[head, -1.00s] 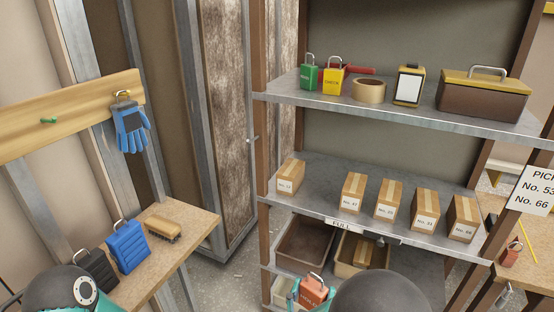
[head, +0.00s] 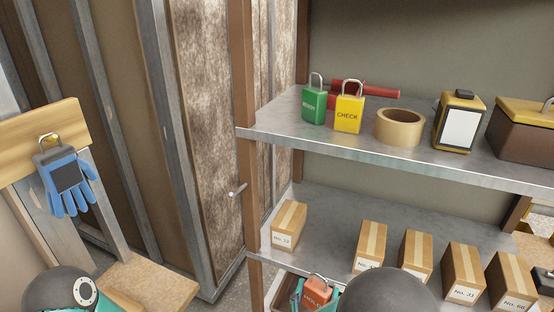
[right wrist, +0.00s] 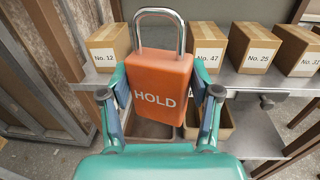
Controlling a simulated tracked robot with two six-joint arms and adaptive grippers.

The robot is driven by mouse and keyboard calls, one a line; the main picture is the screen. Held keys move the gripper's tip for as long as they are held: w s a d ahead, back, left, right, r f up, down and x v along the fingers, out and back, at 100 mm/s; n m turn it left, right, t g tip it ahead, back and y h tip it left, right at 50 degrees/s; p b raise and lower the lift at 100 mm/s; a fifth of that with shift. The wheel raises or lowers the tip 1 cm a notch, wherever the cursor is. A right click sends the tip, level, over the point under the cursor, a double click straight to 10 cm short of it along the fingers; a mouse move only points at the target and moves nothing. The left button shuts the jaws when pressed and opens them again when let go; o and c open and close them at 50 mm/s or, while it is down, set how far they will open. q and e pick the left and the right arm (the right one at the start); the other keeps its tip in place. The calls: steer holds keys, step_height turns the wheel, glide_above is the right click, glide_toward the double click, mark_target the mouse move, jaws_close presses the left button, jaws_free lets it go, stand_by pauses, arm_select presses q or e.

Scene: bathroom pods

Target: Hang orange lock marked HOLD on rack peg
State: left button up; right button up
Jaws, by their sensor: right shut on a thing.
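The orange lock (head: 317,292) marked HOLD is low in the head view, in front of the rack's lower part. My right gripper (head: 315,305) is shut on it. In the right wrist view the lock (right wrist: 158,85) is upright between both fingers of the gripper (right wrist: 160,100), with its metal shackle up and closed. A small metal peg (head: 238,189) sticks out from the rack's left brown post (head: 246,90). The lock is below and to the right of it, apart from it. My left gripper's fingers are not in view.
The upper shelf (head: 400,160) holds a green lock (head: 314,104), a yellow CHECK lock (head: 349,110), tape (head: 400,127) and a yellow-framed device (head: 459,122). Several numbered boxes (head: 289,225) stand on the middle shelf. Blue gloves (head: 68,185) hang from a wooden board at left.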

steer(key=shift+w, duration=0.1)
steer(key=shift+a, duration=0.15)
steer(key=shift+r, duration=0.1)
steer(key=shift+d+r+p, duration=0.15)
steer(key=shift+d+p, duration=0.1)
steer(key=shift+p, duration=0.2)
steer(key=s+d+r+m+g+h+p, duration=0.1)
steer(key=s+d+m+g+h+p, duration=0.1)
steer(key=d+m+g+h+p, duration=0.4)
steer(key=d+h+p, duration=0.2)
steer(key=d+p, duration=0.2)
steer(key=d, duration=0.2)
steer(key=shift+r+m+h, duration=0.15)
steer(key=shift+m+h, duration=0.15)
steer(key=shift+m, duration=0.1)
steer(key=shift+s, duration=0.1)
